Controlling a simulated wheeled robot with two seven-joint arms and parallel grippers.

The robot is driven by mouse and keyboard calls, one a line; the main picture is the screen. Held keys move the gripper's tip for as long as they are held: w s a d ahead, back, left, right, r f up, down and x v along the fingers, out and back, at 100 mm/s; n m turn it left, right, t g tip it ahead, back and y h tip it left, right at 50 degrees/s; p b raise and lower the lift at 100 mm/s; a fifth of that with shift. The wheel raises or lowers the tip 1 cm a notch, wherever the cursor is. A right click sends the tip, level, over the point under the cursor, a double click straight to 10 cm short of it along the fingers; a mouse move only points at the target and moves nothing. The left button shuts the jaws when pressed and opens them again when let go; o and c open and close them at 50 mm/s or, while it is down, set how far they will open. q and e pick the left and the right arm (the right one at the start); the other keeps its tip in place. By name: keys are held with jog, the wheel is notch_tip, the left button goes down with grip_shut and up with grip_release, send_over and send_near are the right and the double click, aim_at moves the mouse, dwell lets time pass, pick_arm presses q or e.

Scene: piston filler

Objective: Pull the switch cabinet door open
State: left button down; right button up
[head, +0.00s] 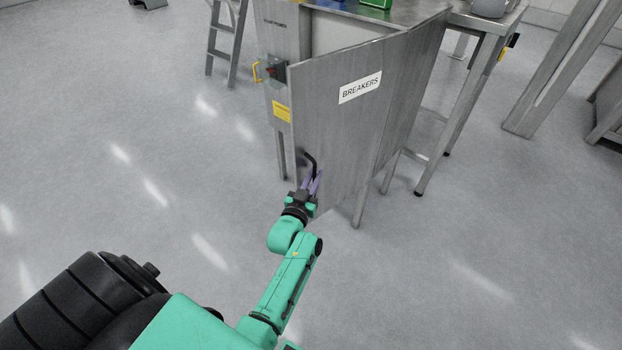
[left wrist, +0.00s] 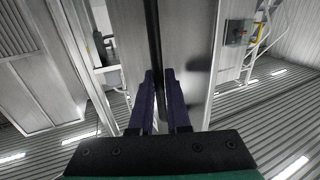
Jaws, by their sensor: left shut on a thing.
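The grey metal switch cabinet door (head: 345,125) carries a white "BREAKERS" label and stands partly open, swung out toward me. Its free edge is at the left, apart from the cabinet frame (head: 283,18), and a gap shows above it into the cabinet. The black bar handle (head: 312,160) is low near the free edge. My left gripper (head: 313,178) is shut on the handle. In the left wrist view the purple fingers (left wrist: 163,80) sit on both sides of the dark handle bar (left wrist: 152,35). My right gripper is not in view.
A red-and-grey switch (head: 276,71) and a yellow label (head: 281,111) are on the cabinet's left front. A ladder (head: 225,45) stands behind at the left. A metal table (head: 480,50) stands right of the door. The floor in front is clear.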

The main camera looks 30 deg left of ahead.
pick_arm(q)
jog(key=shift+w+r, duration=0.15)
jog(key=shift+r, duration=0.1)
jog(key=c, duration=1)
grip_release()
jog(key=shift+d, duration=0.1)
jog(key=shift+o, duration=0.6)
jog(key=shift+w+f, duration=0.1)
jog(key=shift+f, duration=0.1)
jog(key=shift+s+p, duration=0.3)
jog(key=shift+s, duration=0.1)
jog(key=s+d+p, duration=0.2)
jog(key=s+p, duration=0.4)
jog(key=s, duration=0.7)
jog(key=shift+s, duration=0.35)
